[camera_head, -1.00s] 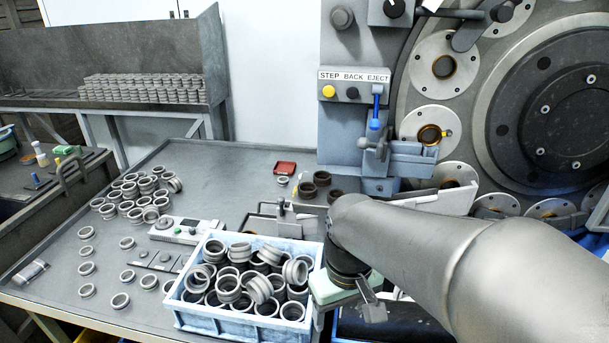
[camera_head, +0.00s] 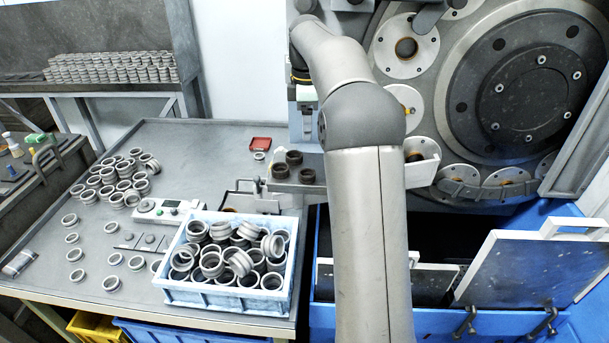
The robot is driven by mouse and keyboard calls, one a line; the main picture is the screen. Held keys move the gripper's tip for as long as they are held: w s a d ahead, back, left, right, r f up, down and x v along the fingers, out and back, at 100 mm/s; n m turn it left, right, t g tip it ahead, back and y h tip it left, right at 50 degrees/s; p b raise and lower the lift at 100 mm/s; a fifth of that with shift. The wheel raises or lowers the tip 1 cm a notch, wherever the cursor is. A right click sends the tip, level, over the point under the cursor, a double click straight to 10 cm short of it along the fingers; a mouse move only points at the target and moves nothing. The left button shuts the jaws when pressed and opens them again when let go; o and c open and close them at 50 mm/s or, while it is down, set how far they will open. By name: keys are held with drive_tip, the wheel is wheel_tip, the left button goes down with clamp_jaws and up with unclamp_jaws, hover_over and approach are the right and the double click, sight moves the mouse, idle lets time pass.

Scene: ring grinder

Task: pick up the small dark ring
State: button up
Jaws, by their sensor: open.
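Three small dark rings, (camera_head: 280,171), (camera_head: 294,157) and (camera_head: 307,176), stand close together on a grey ledge (camera_head: 292,187) in front of the grinder. I cannot tell which one the task names. My gripper (camera_head: 305,118) is above and slightly right of them, in front of the machine panel. It is open, and I see nothing held in it. Its fingertips are small and partly merge with the panel behind. My arm hides part of the machine.
A blue crate (camera_head: 228,299) full of rings stands at the table's front right. Loose pale rings lie on the table (camera_head: 205,150), left of a small gauge (camera_head: 166,210). The grinder's disc (camera_head: 530,90) fills the right.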

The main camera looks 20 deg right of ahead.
wheel_tip(320, 180, down, 9)
drive_tip(key=shift+p, duration=0.3)
drive_tip(key=shift+s+f+p, duration=0.1)
drive_tip(key=shift+f+p, duration=0.65)
drive_tip(key=shift+f, duration=1.95)
drive_tip(key=c, duration=1.1)
